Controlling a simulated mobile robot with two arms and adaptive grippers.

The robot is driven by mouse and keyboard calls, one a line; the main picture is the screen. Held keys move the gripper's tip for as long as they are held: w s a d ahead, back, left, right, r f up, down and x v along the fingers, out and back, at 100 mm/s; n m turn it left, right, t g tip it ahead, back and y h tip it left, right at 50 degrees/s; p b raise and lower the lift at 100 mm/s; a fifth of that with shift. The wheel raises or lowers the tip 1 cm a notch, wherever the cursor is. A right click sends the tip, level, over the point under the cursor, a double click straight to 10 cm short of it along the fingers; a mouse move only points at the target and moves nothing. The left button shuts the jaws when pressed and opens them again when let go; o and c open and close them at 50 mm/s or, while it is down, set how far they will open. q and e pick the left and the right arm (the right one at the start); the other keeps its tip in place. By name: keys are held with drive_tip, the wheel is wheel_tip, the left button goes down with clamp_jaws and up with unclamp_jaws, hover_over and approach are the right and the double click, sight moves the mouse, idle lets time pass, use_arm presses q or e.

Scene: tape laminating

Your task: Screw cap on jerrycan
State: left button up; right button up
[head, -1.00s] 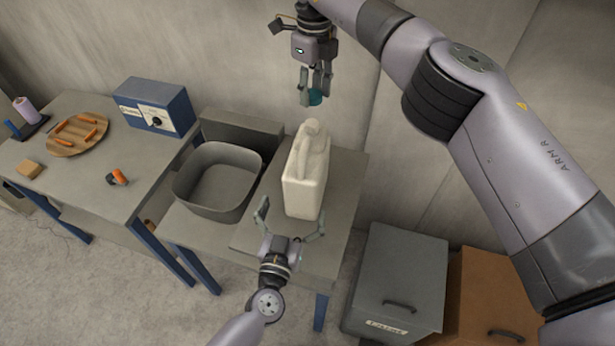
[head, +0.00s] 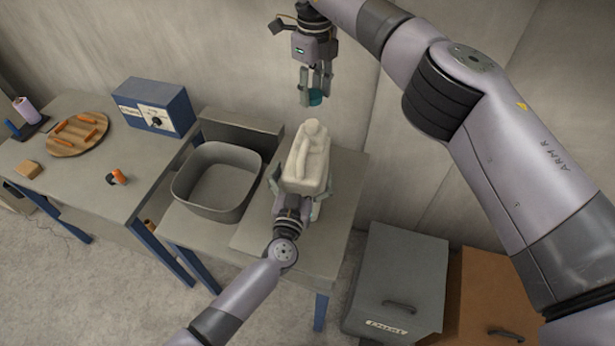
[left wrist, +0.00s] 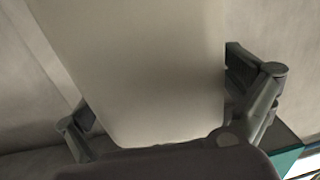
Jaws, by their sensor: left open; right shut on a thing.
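The cream jerrycan (head: 308,160) stands upright on the table, its neck at the top facing up. My left gripper (head: 302,190) is at its near side, open, with a finger on either side of the body. In the left wrist view the jerrycan (left wrist: 135,65) fills the middle between the two fingers; I cannot tell if they touch it. My right gripper (head: 316,92) hangs above and a little behind the jerrycan, pointing down. It is shut on the teal cap (head: 315,97), which is apart from the neck.
A grey bin (head: 222,205) stands left of the jerrycan. Farther left, a table holds a blue box (head: 153,106), a round board with orange pieces (head: 78,133) and a small orange-black item (head: 117,177). A grey lidded box (head: 400,285) stands on the floor at right.

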sight(312, 122)
use_arm(q)
drive_tip(key=c, duration=1.7)
use_arm(e)
drive_tip(key=shift+a+f, duration=0.1)
drive_tip(key=shift+f, duration=2.4)
drive_tip(key=shift+w+f, duration=0.1)
drive_tip(key=shift+f, duration=0.75)
drive_tip(key=shift+f, duration=0.6)
